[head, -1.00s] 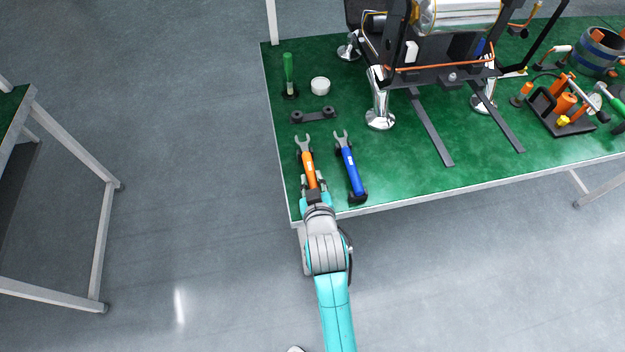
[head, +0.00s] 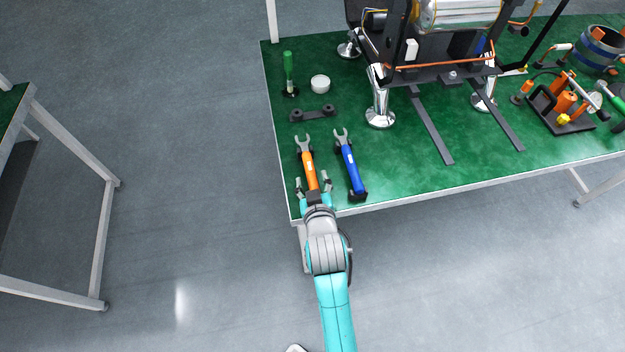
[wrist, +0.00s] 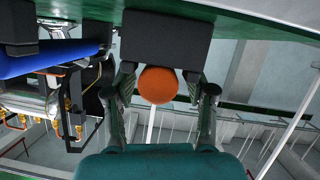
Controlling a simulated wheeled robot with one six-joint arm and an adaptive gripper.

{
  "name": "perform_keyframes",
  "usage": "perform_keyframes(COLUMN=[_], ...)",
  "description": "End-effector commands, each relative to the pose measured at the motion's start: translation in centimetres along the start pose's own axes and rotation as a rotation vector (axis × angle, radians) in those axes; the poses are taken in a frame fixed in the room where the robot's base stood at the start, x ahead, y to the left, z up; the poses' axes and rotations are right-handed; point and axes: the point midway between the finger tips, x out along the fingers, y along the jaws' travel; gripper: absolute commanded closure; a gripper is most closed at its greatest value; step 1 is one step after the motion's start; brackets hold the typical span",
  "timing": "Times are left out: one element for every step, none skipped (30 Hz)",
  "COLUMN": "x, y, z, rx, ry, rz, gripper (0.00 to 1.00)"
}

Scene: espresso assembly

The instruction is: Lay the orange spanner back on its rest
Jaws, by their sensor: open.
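The orange spanner (head: 308,166) lies along the near left part of the green table, its open jaw pointing away from me. A dark rest block (head: 313,197) is at its handle end; the block (wrist: 165,38) also shows in the wrist view. My gripper (head: 313,179) is open, with one finger on each side of the orange handle. In the wrist view the round orange handle end (wrist: 158,86) sits between the fingers, with small gaps at the sides. Whether the spanner is fully seated on the rest is hard to tell.
A blue spanner (head: 350,170) lies close to the right on its own dark supports. A dark two-knob bar (head: 313,114), a white round pot (head: 320,84) and a green-handled tool (head: 288,72) stand farther back. The machine frame (head: 440,75) is at the back right.

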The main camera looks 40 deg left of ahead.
Motion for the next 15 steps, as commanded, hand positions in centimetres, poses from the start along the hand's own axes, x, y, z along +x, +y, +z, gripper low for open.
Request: perform_keyframes(x=[-0.5, -0.8, -1.4, -1.9, -2.4, -3.2, -3.8, -4.5, -5.3, -5.9, -6.5, -7.3, -7.8, -8.3, -9.0], y=[0.0, 0.0, 0.0, 0.0, 0.0, 0.0, 0.0, -0.1, 0.0, 0.0, -0.1, -0.1, -0.1, 0.0, 0.0], z=[0.1, 0.1, 0.1, 0.1, 0.1, 0.1, 0.1, 0.1, 0.1, 0.1, 0.1, 0.1, 0.1, 0.1, 0.1], rx=[0.0, 0.0, 0.0, 0.0, 0.0, 0.0, 0.0, 0.0, 0.0, 0.0, 0.0, 0.0, 0.0, 0.0, 0.0], ry=[0.0, -0.001, 0.0, 0.0, -0.001, -0.001, 0.0, -0.001, 0.0, -0.001, -0.001, 0.0, -0.001, 0.0, -0.001], rz=[0.0, 0.0, 0.0, 0.0, 0.0, -0.001, 0.0, -0.001, 0.0, -0.001, -0.001, -0.001, -0.001, 0.0, -0.001], gripper=[0.45, 0.45, 0.45, 0.45, 0.45, 0.45, 0.45, 0.45, 0.45, 0.45, 0.45, 0.45, 0.45, 0.45, 0.45])
